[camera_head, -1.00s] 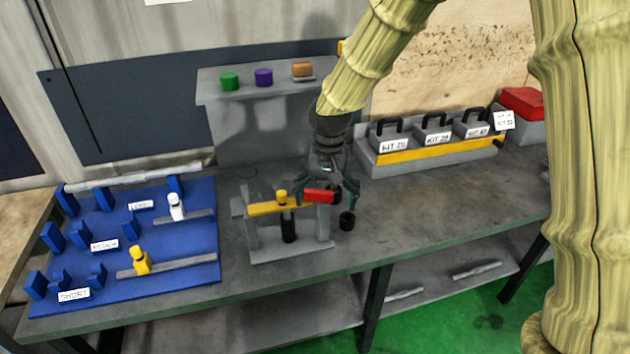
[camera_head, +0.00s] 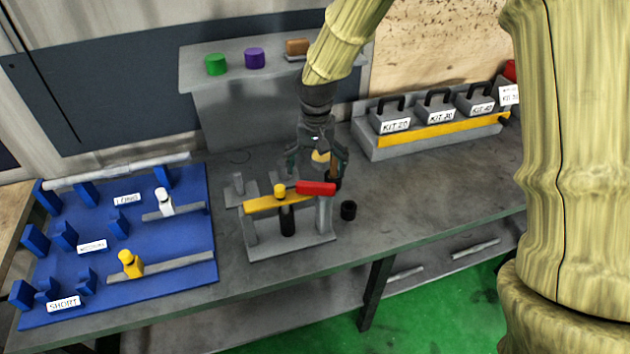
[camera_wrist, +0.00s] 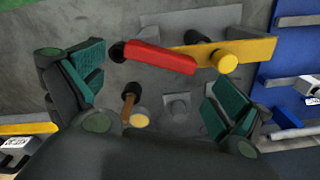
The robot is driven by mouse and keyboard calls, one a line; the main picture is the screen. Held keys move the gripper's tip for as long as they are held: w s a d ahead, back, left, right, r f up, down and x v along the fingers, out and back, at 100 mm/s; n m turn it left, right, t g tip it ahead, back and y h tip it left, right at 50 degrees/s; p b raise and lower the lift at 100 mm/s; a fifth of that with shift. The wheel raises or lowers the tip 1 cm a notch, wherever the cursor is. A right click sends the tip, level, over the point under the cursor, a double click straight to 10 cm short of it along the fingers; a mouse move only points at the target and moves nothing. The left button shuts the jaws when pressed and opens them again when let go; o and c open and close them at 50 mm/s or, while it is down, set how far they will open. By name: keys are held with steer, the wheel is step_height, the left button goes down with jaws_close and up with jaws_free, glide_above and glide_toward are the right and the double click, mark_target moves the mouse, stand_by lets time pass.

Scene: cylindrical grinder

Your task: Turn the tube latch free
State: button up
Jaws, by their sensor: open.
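The latch on the grey stand (camera_head: 291,246) is a yellow bar (camera_head: 262,204) with a red handle (camera_head: 316,188) at its right end and a yellow knob (camera_head: 280,190). A black post (camera_head: 287,222) stands under the bar. In the wrist view the red handle (camera_wrist: 158,58), yellow knob (camera_wrist: 226,62) and bar (camera_wrist: 262,50) lie near the top. My gripper (camera_head: 317,167) is open, behind and above the red handle. In the wrist view its teal pads (camera_wrist: 153,90) are wide apart, with the red handle beyond them, not gripped.
A brown stick with a dark end (camera_wrist: 129,102) and a pale disc (camera_wrist: 140,119) show between my fingers. A blue rack (camera_head: 185,265) lies left, a kit tray (camera_head: 440,138) right. Bare bench lies between stand and tray.

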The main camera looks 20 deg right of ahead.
mark_target(316, 184)
steer(key=shift+f+p, duration=0.85)
steer(key=shift+f, duration=2.25)
steer(key=shift+c, duration=0.4)
steer(key=c, duration=1)
